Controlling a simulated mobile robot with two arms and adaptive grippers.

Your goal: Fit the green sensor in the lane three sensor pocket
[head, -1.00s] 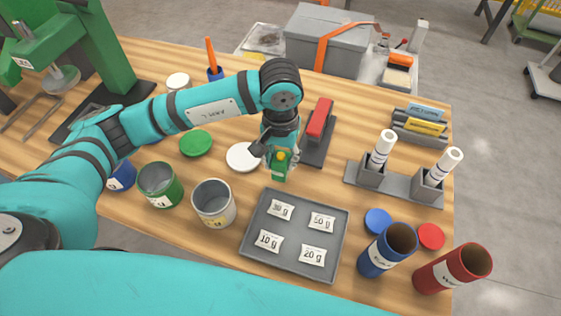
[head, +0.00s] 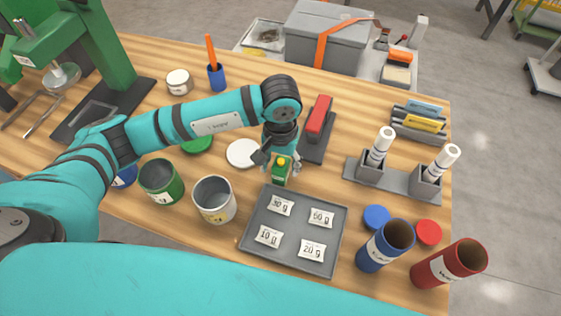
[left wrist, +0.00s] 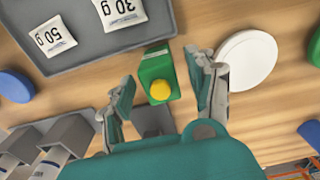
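A small green block with a yellow button (head: 281,170), the only thing here resembling the green sensor, is by the far edge of the grey tray (head: 243,242). It also shows in the left wrist view (left wrist: 154,70). My left gripper (head: 279,165) is above it with its fingers spread on either side. In the left wrist view, gaps show between the block and both fingers. I cannot tell whether the block's underside touches the table. No lane three sensor pocket can be made out. My right gripper is not in view.
The tray holds several weight packets. A white disc (head: 242,153) lies left of the gripper and a red-topped stapler-like tool (head: 319,117) behind it. An open grey can (head: 214,200), a green can (head: 161,181) and a holder with white tubes (head: 399,181) stand nearby.

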